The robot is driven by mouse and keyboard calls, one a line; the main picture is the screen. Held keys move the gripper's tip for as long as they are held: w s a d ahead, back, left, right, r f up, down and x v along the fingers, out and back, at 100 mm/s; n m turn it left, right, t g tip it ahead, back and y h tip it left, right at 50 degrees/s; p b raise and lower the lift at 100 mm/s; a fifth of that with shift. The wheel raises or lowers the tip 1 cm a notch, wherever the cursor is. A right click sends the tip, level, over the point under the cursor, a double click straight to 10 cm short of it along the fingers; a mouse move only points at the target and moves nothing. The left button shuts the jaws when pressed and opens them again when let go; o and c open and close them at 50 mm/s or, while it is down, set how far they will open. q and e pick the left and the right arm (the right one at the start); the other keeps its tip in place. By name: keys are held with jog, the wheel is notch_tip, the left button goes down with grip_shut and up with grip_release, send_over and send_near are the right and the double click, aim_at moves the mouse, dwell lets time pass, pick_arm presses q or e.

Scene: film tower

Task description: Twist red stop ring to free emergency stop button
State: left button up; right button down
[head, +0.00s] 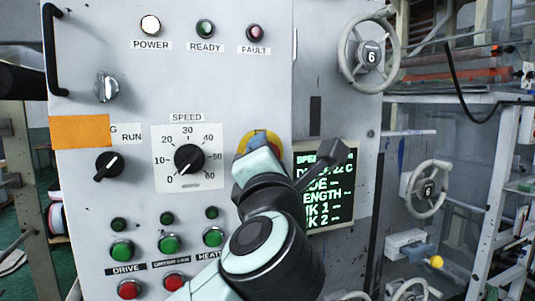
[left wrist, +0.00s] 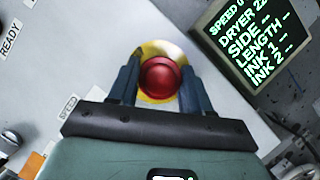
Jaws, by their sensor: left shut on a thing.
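The red emergency stop button (left wrist: 160,78) sits on a round yellow plate (left wrist: 155,48) on the grey panel. In the head view the left gripper (head: 254,143) reaches the plate from below, left of the green-text display. My right gripper is not in view.
A display with green text (head: 325,190) is just right of the button. A speed dial (head: 189,158) is to its left, and green (head: 213,237) and red push buttons are below left. Handwheels (head: 369,56) stick out at the right. The panel above the button is clear up to the lamps.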

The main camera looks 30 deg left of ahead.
pick_arm(q)
jog(key=shift+m, duration=0.3)
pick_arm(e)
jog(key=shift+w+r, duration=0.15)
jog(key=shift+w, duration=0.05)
pick_arm(q)
jog(key=o, duration=1.1)
jog(key=shift+c, duration=0.2)
jog(key=b+v, duration=0.2)
jog(key=v, duration=1.1)
jog(key=shift+s+b, duration=0.25)
jog(key=shift+b, duration=0.15)
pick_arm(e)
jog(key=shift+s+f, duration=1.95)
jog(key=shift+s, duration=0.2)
pick_arm(q)
jog(key=shift+w, duration=0.1)
